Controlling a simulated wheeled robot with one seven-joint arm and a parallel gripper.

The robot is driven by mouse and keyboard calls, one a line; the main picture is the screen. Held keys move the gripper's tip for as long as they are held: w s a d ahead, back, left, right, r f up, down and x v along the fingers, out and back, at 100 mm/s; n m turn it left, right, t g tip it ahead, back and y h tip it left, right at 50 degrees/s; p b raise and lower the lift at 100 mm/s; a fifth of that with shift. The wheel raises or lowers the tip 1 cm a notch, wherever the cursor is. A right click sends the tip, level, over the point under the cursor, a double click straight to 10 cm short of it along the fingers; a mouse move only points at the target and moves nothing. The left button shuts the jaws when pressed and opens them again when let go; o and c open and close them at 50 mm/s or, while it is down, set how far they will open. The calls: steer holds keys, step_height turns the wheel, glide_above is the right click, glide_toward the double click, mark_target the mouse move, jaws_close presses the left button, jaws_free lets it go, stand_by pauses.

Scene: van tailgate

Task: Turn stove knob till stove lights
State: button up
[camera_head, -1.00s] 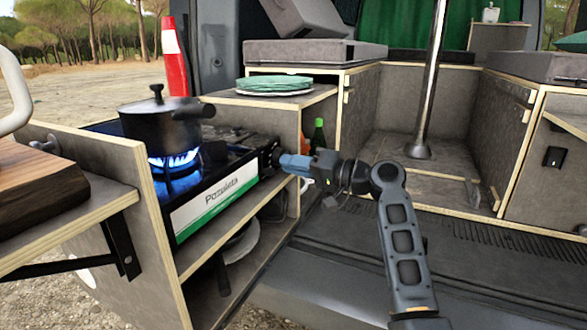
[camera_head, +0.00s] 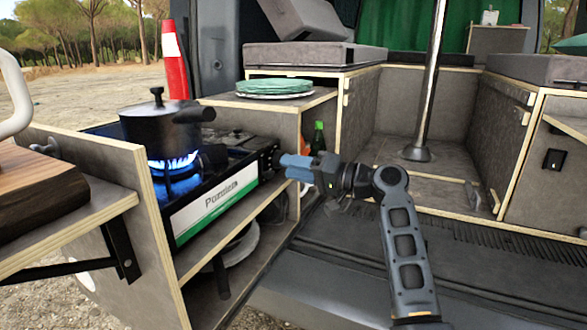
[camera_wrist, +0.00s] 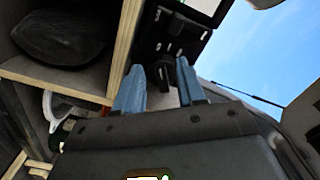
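The stove (camera_head: 212,206), with a white and green front panel, sits on the slide-out shelf, and a blue flame (camera_head: 172,164) burns under the dark pot (camera_head: 160,130). A dark knob (camera_head: 276,158) is at the stove's right end. My gripper (camera_head: 284,162) has its blue fingertips close beside the knob. In the wrist view, my gripper (camera_wrist: 162,76) has its two blue fingers spread wide apart. The dark knob (camera_wrist: 184,74) shows between them, nearer the right finger. Whether a finger touches it I cannot tell.
Green plates (camera_head: 274,86) lie on the counter behind the stove. A wooden panel edge (camera_head: 300,150) and a green bottle (camera_head: 318,138) are close to my gripper. A wooden board (camera_head: 35,190) lies on the left side shelf. The van floor to the right is clear.

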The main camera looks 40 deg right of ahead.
steer(key=v, duration=0.7)
steer(key=shift+p, duration=0.45)
steer(key=shift+s, duration=0.1)
stand_by(0.3)
